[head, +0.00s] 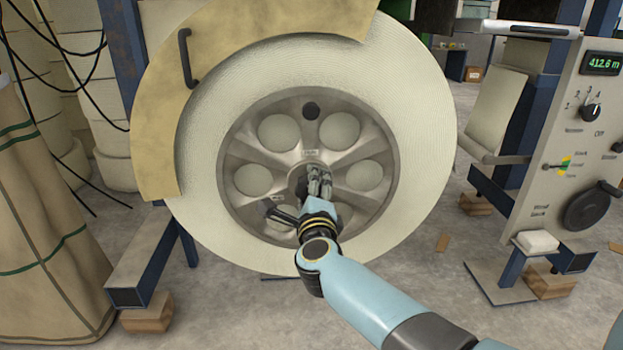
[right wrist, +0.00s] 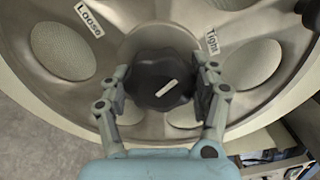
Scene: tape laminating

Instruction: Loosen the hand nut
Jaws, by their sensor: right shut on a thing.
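The black lobed hand nut (right wrist: 152,68) sits at the hub of the large wheel, with a white pointer mark on it slanting toward the upper right. A "Loose" label (right wrist: 89,20) is at its upper left and a "Tight" label (right wrist: 212,40) at its upper right on the grey metal hub. My right gripper (head: 319,180) reaches the wheel centre and is shut on the hand nut, one finger on each side in the right wrist view (right wrist: 160,80). In the head view the gripper hides the nut. My left gripper is not in view.
The wheel carries a large pale tape roll (head: 425,110), partly covered by a tan curved guard (head: 255,30) with a black handle. A control panel (head: 590,110) with a display, knobs and a black handwheel (head: 586,207) stands at the right. A canvas sack (head: 40,220) stands at the left.

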